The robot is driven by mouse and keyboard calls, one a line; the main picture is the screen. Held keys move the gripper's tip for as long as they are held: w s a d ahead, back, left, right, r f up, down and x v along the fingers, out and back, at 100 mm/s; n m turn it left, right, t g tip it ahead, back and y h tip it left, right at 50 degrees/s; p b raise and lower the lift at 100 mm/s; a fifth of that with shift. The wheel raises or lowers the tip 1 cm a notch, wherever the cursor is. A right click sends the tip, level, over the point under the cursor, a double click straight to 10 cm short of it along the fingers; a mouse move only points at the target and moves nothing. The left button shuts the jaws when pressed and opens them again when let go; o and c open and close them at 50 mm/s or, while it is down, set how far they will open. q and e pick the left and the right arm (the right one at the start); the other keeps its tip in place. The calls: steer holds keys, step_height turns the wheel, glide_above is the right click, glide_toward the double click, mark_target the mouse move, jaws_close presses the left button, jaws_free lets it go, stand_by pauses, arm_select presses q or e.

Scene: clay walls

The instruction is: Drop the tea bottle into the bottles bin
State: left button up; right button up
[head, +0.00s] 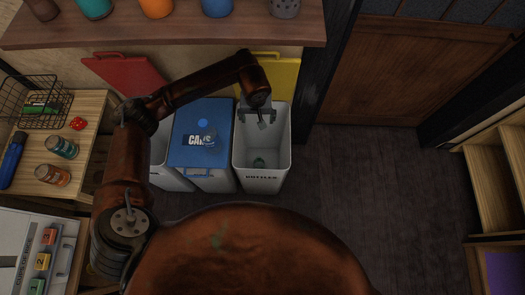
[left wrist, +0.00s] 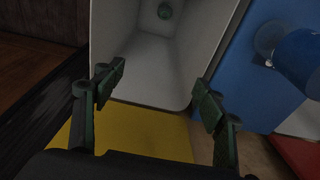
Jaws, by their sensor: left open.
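The bottles bin (head: 241,160) is a white open-topped bin labelled BOTTLES, with its yellow lid (head: 283,75) raised behind it. My left gripper (head: 257,117) is above the back part of the bin. In the left wrist view its fingers (left wrist: 160,88) are spread and empty, with the bin's inside beyond them. My right gripper is not in view.
The cans bin with a closed blue lid (head: 190,155) stands left of the bottles bin. A red lid (head: 125,75) is raised farther left. A wooden table (head: 85,150) holds a wire basket, cans and a blue bottle. A shelf (head: 180,32) runs above. The floor right is clear.

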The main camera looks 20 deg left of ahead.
arm_select(q)
steer(key=r, duration=0.3)
steer(key=shift+s+r, duration=0.3)
steer(key=shift+r, duration=0.1)
